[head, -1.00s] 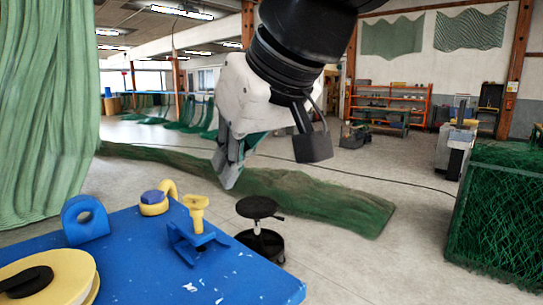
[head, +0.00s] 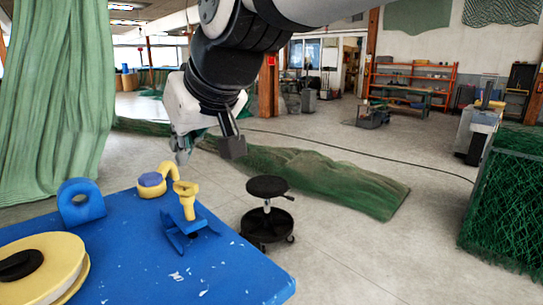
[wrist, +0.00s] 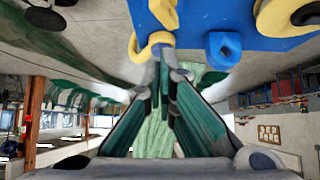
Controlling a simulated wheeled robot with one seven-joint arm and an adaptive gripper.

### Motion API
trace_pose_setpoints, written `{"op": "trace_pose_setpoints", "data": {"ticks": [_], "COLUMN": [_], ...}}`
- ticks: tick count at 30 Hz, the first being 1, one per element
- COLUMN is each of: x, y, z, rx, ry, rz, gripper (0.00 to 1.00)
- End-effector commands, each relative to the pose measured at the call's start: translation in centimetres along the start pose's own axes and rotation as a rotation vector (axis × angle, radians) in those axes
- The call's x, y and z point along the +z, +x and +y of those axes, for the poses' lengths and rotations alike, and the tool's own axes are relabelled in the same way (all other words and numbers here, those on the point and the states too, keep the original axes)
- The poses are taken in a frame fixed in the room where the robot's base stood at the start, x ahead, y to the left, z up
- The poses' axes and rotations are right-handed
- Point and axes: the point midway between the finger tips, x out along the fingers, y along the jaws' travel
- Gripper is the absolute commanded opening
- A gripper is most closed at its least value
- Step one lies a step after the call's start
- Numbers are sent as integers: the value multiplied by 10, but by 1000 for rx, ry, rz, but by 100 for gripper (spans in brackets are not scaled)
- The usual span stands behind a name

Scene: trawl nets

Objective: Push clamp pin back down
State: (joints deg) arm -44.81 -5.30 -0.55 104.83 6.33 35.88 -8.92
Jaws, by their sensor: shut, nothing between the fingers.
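The yellow clamp pin (head: 187,203) stands upright in a blue clamp (head: 180,238) on the blue table. Its wide top sticks up well above the clamp. In the wrist view the pin (wrist: 164,12) is at the top edge, cut off by the frame. My gripper (head: 183,155) is shut and empty, pointing down just above the pin's top in the head view, with a visible gap. Its closed fingertips also show in the wrist view (wrist: 164,58), near the yellow hook. How far it stands behind the pin is hard to tell.
A yellow hook with a blue-purple knob (head: 152,184), a blue ring block (head: 81,202) and a yellow reel (head: 70,262) share the blue table (head: 225,275). A black stool (head: 267,188) stands beyond its right edge. Green net (head: 330,178) lies on the floor.

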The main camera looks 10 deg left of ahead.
Motion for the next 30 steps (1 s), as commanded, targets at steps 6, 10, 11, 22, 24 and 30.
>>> {"op": "trace_pose_setpoints", "data": {"ticks": [6,10,11,22,24,30], "x": [17,20,20,23,27,43], "y": [15,19,19,22,27,42], "z": [0,0,0,1,2,2], "rx": [0,1,1,1,1,1], "ry": [-1,0,0,0,0,2], "rz": [2,1,2,2,2,2], "gripper": [0,0,0,0,0,0]}}
